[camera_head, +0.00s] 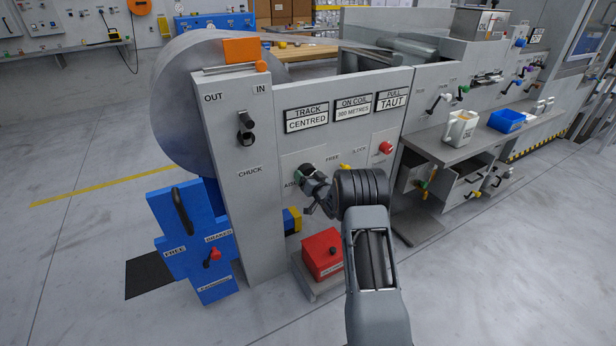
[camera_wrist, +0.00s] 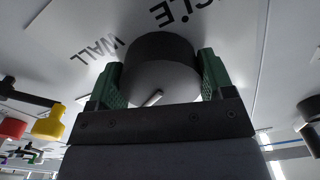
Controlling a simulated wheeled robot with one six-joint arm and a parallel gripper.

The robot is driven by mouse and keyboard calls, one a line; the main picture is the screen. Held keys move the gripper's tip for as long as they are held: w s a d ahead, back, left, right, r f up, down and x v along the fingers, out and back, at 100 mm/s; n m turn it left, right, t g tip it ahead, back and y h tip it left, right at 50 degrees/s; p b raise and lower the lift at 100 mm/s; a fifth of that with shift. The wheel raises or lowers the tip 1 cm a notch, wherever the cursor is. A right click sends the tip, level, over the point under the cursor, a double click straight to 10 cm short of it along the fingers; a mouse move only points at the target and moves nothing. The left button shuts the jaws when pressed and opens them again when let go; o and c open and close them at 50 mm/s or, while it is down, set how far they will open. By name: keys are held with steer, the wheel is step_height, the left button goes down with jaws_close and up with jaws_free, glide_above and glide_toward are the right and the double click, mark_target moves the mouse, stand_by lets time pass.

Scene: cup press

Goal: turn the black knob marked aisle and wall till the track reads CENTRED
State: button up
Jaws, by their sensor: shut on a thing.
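The black knob (camera_wrist: 158,50) sits between the two green finger pads of my gripper (camera_wrist: 160,88) in the wrist view, and the fingers are shut on its sides. A pale pointer line shows on its face. The word WALL is printed beside it; the other word is partly cut off. In the head view my gripper (camera_head: 308,174) is at the knob on the grey machine front, and my wrist hides most of the knob. The track plate (camera_head: 306,119) above reads CENTRED.
Plates beside it read ON COIL 380 METRES (camera_head: 353,107) and PULL TAUT (camera_head: 391,100). A yellow knob (camera_head: 345,167) and a red button (camera_head: 386,147) are to the right of my gripper. A red box (camera_head: 322,252) stands below. A blue brake panel (camera_head: 190,240) is at left.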

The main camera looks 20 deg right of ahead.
stand_by(0.4)
steer(key=o, duration=0.9)
steer(key=s+p, duration=0.1)
steer(key=s, duration=0.3)
steer(key=s+d+p, duration=0.1)
steer(key=s, duration=0.4)
steer(key=s+p, duration=0.1)
steer(key=s, duration=0.3)
steer(key=shift+s+d, duration=0.3)
steer(key=shift+s, duration=0.05)
steer(key=shift+r, duration=0.1)
